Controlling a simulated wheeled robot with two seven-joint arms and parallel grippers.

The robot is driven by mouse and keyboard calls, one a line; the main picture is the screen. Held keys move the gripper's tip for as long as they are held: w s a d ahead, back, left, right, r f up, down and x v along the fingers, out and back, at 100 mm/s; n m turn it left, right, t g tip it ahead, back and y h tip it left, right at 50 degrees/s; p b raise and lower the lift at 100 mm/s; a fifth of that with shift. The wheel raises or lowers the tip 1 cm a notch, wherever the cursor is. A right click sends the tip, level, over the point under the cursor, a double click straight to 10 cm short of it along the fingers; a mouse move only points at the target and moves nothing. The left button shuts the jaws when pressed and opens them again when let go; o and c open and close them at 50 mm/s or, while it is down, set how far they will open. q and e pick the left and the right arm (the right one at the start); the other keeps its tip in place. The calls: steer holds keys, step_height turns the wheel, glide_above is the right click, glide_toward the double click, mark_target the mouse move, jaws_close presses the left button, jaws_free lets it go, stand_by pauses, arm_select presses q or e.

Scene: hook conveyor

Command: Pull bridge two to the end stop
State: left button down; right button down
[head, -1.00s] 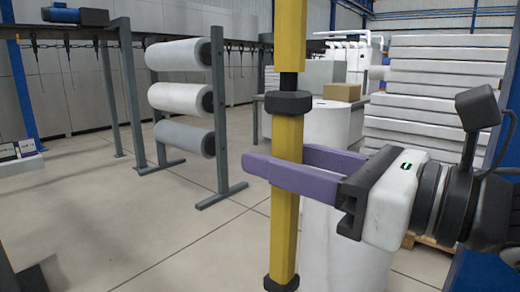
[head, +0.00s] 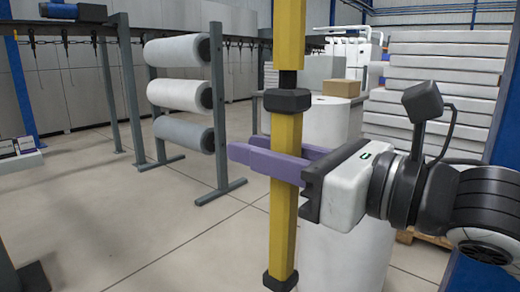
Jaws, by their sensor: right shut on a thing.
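A yellow vertical bar (head: 284,222) with black collars hangs in the middle of the head view. I cannot tell from its visible part whether it belongs to bridge two. My right gripper (head: 268,162) comes in from the right. Its purple fingers are shut on the yellow bar just below the upper black collar. The bar stands upright, and its top runs out of view. The end stop cannot be made out. My left gripper is not in view.
A rack with several rolls (head: 178,94) stands left of the bar. A white cylinder (head: 340,240) stands close behind the bar and gripper. White stacked slabs (head: 445,75) and a cardboard box (head: 341,88) are behind at right. Floor at left centre is clear.

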steer(key=shift+s+a+p, duration=0.5)
steer(key=shift+s, duration=0.2)
steer(key=c, duration=1.5)
jaws_free()
steer(key=shift+w+d, duration=0.1)
steer(key=shift+b+v, duration=0.6)
steer(key=shift+v, duration=4.55)
